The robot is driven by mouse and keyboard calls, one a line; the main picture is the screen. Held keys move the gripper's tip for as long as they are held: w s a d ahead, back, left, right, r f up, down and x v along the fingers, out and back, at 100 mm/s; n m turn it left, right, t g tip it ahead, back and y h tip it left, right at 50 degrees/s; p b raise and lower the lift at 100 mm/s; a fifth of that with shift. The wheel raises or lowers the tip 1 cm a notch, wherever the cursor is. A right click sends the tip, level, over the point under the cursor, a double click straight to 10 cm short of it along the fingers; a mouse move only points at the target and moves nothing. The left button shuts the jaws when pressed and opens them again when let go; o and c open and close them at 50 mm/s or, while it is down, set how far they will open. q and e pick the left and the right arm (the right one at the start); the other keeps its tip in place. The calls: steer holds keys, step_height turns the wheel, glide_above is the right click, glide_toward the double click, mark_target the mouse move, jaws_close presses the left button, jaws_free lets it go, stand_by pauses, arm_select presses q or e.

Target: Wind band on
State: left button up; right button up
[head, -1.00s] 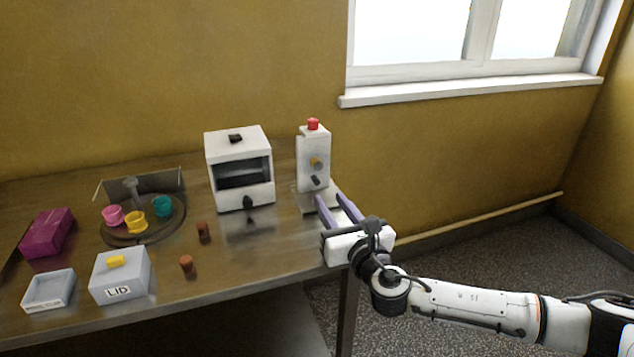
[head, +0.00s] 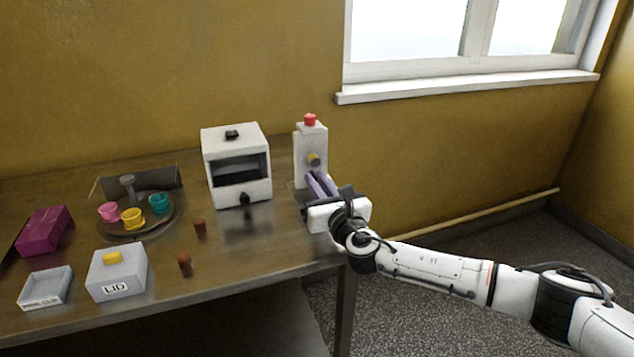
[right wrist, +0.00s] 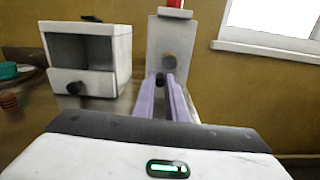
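A white upright post (head: 308,148) with a red button (head: 310,119) on top stands at the table's right end. A yellowish round knob (head: 314,159) is on its front, with a black knob (right wrist: 160,80) below it in the right wrist view. My right gripper (head: 318,180) reaches the lower front of the post. Its two purple fingers are close together, one on each side of the black knob, and look shut on it. The fingers hide the black knob in the head view. No band can be made out clearly. My left gripper is not in view.
A white box machine (head: 237,138) with a dark opening and front knob stands left of the post. Further left are a round tray (head: 165,222) with coloured cups, a LID box (head: 117,271), a shallow tray (head: 45,289), a magenta box (head: 44,230) and two brown pieces (head: 184,264).

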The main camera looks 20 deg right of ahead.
jaws_close()
